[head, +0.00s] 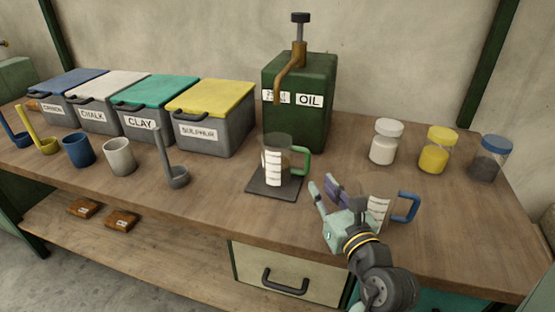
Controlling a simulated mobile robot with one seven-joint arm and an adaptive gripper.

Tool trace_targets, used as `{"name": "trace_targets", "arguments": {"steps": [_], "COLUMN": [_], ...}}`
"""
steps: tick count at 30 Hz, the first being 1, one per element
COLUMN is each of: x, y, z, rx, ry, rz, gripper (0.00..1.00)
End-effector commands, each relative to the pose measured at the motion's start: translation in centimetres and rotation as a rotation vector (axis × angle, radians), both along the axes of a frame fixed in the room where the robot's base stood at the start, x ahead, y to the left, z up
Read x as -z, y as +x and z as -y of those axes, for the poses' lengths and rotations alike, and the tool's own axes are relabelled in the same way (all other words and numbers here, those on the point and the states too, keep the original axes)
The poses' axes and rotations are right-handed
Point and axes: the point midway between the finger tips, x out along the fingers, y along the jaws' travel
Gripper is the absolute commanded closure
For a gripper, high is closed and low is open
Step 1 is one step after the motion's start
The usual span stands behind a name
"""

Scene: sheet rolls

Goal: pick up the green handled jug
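The green handled jug (276,163) is a clear measuring jug with white markings and a green handle on its right side. It stands upright on a dark square mat (262,191) in front of the oil dispenser. My gripper (325,190) is to the right of and nearer than this jug, its fingers apart with nothing seen between them. A second clear jug with a blue handle (405,207) stands just right of my gripper, partly hidden behind it.
The green oil dispenser (312,115) with a brass spout stands behind the mat. Lidded bins (206,125), cups (119,157) and ladles (177,178) fill the left. Three jars (387,143) stand at the back right. Bench space between mat and jars is clear.

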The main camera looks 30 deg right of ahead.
Motion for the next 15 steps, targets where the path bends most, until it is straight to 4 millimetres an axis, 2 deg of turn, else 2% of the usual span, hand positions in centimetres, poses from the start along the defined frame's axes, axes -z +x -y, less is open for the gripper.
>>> {"name": "trace_targets", "arguments": {"steps": [3,6,11,15], "x": [-0.3,-0.3,-0.3,-0.9], "y": [2.1,3.4,4.5,6.2], "z": [0.4,0.7,1.0,1.7], "rx": [-0.006,-0.006,-0.005,-0.006], "ry": [-0.001,0.000,-0.001,-0.001], "rz": [-0.001,0.000,0.001,0.001], "gripper": [0.79,0.79,0.79,0.79]}}
